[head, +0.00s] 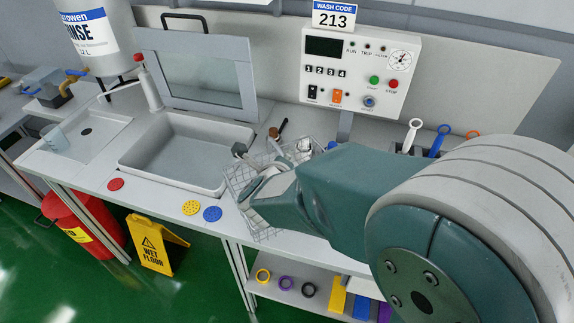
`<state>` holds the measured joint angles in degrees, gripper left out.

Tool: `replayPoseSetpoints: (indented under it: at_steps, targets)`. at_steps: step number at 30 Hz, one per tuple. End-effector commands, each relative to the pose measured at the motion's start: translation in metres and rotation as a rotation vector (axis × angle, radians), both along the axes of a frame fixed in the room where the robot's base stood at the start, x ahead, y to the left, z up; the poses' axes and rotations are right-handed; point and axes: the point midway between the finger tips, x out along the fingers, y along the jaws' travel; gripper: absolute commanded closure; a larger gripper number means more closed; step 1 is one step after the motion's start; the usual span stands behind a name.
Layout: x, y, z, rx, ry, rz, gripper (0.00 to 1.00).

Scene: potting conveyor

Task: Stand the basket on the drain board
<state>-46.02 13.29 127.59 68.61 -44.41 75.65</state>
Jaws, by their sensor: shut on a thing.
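A wire basket (238,182) is at the front right of the sink, partly hidden behind my arm. It looks tilted and holds several tools with dark and brown ends and some pale pieces. My gripper (268,182) is at the basket and shut on it; the fingertips are partly hidden, so the exact grip point is unclear. I cannot tell whether the basket touches the counter. The pale drain board (98,137) with a dark round hole lies left of the sink. A clear bluish cup (55,137) stands at its left side.
The sink basin (182,150) lies between basket and drain board, with a tap bottle (148,88) and a framed window panel (200,75) behind. Red, yellow and blue discs (191,207) lie along the front edge. A control box (360,70) stands behind the arm.

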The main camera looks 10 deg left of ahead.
Motion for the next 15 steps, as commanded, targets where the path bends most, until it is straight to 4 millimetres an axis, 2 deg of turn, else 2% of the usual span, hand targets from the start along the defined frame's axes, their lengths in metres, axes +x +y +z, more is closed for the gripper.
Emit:
replayPoseSetpoints:
  at_steps: [7,15]
  targets:
    - [0.002,-0.002,-0.031,-0.002,0.001,0.0,1.0]
    - [0.002,-0.002,-0.033,0.0,-0.001,0.0,1.0]
